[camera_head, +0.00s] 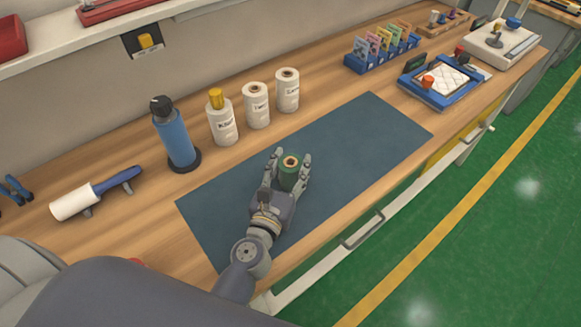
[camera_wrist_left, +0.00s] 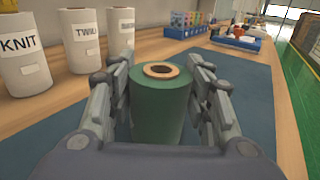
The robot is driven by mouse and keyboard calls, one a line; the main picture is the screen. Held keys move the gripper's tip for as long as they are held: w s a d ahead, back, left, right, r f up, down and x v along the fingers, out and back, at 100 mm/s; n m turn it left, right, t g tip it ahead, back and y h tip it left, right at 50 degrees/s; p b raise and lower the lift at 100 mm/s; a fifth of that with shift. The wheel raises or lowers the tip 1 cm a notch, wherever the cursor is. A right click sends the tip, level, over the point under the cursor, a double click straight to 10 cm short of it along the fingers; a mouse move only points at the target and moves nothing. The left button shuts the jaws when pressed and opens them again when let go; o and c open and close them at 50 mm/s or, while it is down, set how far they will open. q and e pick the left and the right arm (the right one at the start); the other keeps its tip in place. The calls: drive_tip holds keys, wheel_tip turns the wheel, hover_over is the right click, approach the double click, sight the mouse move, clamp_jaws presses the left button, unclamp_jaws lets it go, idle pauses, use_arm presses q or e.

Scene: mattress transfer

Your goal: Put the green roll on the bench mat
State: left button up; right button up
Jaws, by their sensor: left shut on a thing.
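The green roll (camera_head: 289,176) is upright between the fingers of my left gripper (camera_head: 287,172) in the head view. My left gripper is shut on it. In the left wrist view the green roll (camera_wrist_left: 160,105) stands between both fingers, its brown core facing up. The dark blue bench mat (camera_head: 360,130) lies on the wooden bench, and the roll is over its middle part. I cannot tell whether the roll's base touches the mat, as the hand hides it. My right gripper is not in view.
Three white rolls (camera_head: 256,106) stand behind the mat, one with a yellow top. A blue bottle (camera_head: 174,135) and a lint roller (camera_head: 95,193) are to the left. A blue tray (camera_head: 440,82) and a card rack (camera_head: 381,50) are at the right. The mat's right part is clear.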

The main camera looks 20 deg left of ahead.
use_arm(q)
drive_tip(key=shift+f, duration=0.15)
drive_tip(key=o, duration=1.3)
drive_tip(key=shift+o, duration=0.2)
drive_tip(key=shift+r, duration=0.2)
drive_tip(key=s+b, duration=0.3)
drive_tip(key=s, duration=0.2)
drive_tip(key=s+b, duration=0.2)
drive_tip(key=s, duration=0.3)
drive_tip(key=shift+s+f+b, duration=0.2)
drive_tip(key=shift+s+b, duration=0.15)
drive_tip(key=shift+b, duration=0.05)
drive_tip(key=shift+s+r+b, duration=0.25)
drive_tip(key=shift+s+b, duration=0.05)
drive_tip(key=shift+s, duration=0.4)
